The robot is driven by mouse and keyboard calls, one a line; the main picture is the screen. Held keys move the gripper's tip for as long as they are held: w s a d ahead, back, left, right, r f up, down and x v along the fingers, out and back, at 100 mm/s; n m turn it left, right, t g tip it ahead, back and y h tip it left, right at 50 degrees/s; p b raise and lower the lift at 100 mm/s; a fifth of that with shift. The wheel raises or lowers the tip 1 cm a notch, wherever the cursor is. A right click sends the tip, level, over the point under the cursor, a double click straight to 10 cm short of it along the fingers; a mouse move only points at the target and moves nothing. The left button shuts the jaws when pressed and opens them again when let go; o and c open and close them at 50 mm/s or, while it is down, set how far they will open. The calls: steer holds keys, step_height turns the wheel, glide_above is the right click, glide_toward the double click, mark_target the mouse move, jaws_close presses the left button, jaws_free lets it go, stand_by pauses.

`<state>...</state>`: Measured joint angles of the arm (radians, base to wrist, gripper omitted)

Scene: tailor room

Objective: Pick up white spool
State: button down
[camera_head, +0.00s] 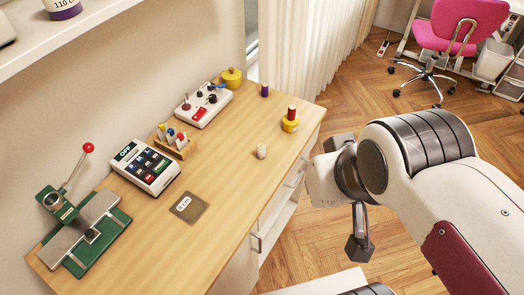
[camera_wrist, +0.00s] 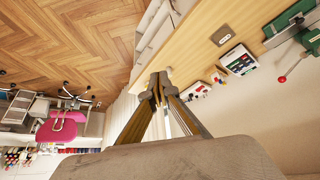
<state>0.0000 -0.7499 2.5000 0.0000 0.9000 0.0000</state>
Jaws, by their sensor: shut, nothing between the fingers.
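The white spool (camera_head: 261,151) stands upright on the wooden table (camera_head: 230,190), near its right edge. It is small, and I cannot make it out in the wrist view. My gripper (camera_wrist: 159,80) shows in the wrist view with its fingertips together and nothing between them. In the head view my arm's end is to the right of the spool, apart from it and beyond the table's edge.
A yellow spool with a red top (camera_head: 290,120) and a purple spool (camera_head: 264,90) stand behind the white one. The table's middle is clear.

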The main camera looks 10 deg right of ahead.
stand_by(0.3)
steer(key=c, duration=1.8)
jaws_free()
steer(key=shift+c, duration=0.2)
